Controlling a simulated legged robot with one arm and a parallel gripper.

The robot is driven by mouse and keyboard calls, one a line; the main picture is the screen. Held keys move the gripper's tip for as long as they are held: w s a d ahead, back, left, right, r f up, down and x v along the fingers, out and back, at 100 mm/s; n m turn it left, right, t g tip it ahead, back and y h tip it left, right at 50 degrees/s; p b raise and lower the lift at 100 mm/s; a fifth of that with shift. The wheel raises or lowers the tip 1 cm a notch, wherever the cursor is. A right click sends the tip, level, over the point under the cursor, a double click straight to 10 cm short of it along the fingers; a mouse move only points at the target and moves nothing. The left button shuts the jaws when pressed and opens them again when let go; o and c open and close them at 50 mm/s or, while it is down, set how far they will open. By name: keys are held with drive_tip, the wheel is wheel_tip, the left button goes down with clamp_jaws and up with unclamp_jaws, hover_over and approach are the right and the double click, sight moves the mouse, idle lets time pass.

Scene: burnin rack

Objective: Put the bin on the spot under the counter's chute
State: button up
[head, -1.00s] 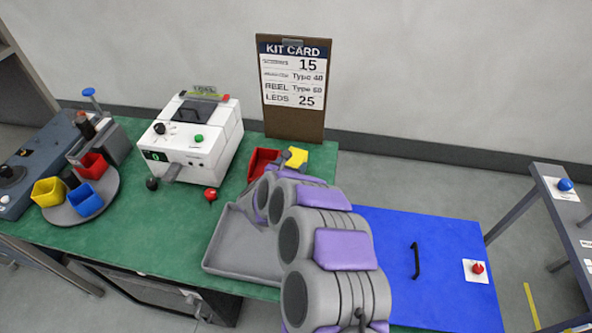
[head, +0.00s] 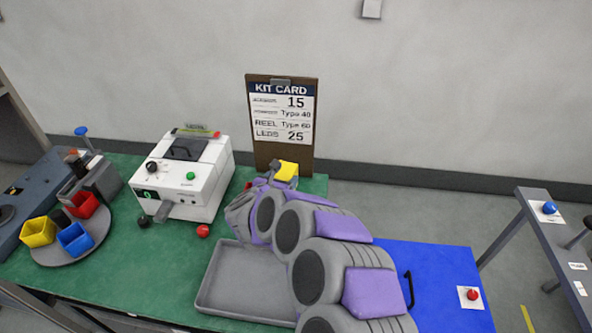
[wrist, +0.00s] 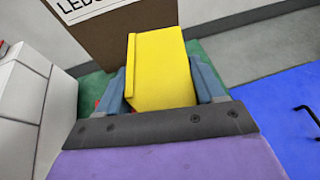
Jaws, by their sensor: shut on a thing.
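My gripper (head: 277,170) is shut on a yellow bin (head: 288,170), in front of the kit card's foot. In the wrist view the yellow bin (wrist: 162,66) sits between the two blue-grey fingers (wrist: 160,88), its outer faces toward the camera; its inside is hidden. The counter is a white machine (head: 186,177) with a green display reading 0, left of my gripper. Its grey chute (head: 161,211) sticks out at the front, over the green table. The yellow bin is apart from the chute, to its right and farther back.
A red ball knob (head: 203,231) stands right of the chute. A turntable (head: 44,252) with small bins is at left. The kit card (head: 283,130) stands behind. A blue panel (head: 432,262) is at right.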

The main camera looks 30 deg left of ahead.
drive_tip(key=shift+r, duration=0.4)
drive_tip(key=w+d+r+m+h, duration=0.1)
drive_tip(key=w+d+r+h, duration=0.2)
drive_tip(key=d, duration=0.9)
drive_tip(key=w+d+r+m, duration=0.2)
drive_tip(key=w+d, duration=0.4)
drive_tip(key=d, duration=0.6)
drive_tip(key=s+d+r+m+h, duration=0.15)
drive_tip(key=d+r, duration=0.35)
drive_tip(key=d, duration=0.7)
drive_tip(key=s+d+r+h, duration=0.15)
drive_tip(key=d+r, duration=0.35)
drive_tip(key=d, duration=0.6)
wheel_tip(320, 180, down, 13)
drive_tip(key=w+n+y, duration=0.2)
drive_tip(key=n+y, duration=0.1)
drive_tip(key=y, duration=0.1)
drive_tip(key=shift+d, duration=0.1)
